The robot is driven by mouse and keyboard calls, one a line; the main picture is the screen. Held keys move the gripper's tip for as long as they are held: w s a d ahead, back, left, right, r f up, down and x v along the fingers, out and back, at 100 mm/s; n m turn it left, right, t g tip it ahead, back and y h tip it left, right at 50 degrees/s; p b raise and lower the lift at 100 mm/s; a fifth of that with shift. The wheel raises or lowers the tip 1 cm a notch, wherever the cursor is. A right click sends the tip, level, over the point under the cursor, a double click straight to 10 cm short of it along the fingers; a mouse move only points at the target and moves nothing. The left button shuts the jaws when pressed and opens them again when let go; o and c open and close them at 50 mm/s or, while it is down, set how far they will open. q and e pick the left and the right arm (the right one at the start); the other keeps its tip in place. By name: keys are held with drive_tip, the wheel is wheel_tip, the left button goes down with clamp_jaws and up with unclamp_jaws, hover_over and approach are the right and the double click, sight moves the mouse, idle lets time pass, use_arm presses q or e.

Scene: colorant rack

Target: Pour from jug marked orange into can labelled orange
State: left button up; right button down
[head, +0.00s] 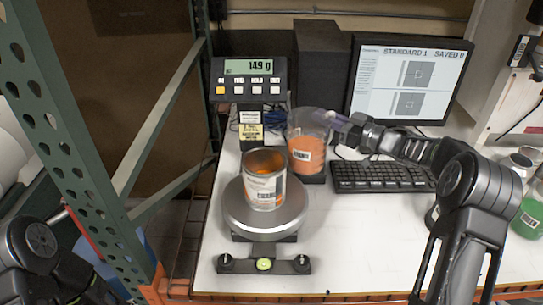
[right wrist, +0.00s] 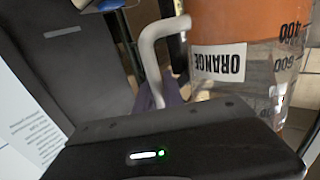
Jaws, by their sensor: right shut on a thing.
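The clear jug (head: 306,152), with orange liquid in its lower part, is behind and right of the can in the head view. It looks close to upright; I cannot tell if it touches the surface below. In the right wrist view the jug (right wrist: 228,100) appears upside down, with an ORANGE label, volume marks and a white handle (right wrist: 155,55). My right gripper (head: 343,128) is shut on the jug's handle. The open metal can (head: 264,193) stands upright on the round scale pan (head: 240,219), with orange inside; its label is too small to read. My left gripper is out of view.
The scale display (head: 248,67) reads 149 g. A keyboard (head: 385,177) and monitor (head: 408,78) stand behind and right. A green-filled container (head: 530,218) is at the right edge. A green rack post (head: 75,140) rises at left. The white bench (head: 365,245) is clear in front.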

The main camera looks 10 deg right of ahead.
drive_tip(key=shift+r, duration=0.2)
wheel_tip(320, 180, up, 5)
drive_tip(key=shift+f, duration=0.1)
idle(0.5)
idle(2.1)
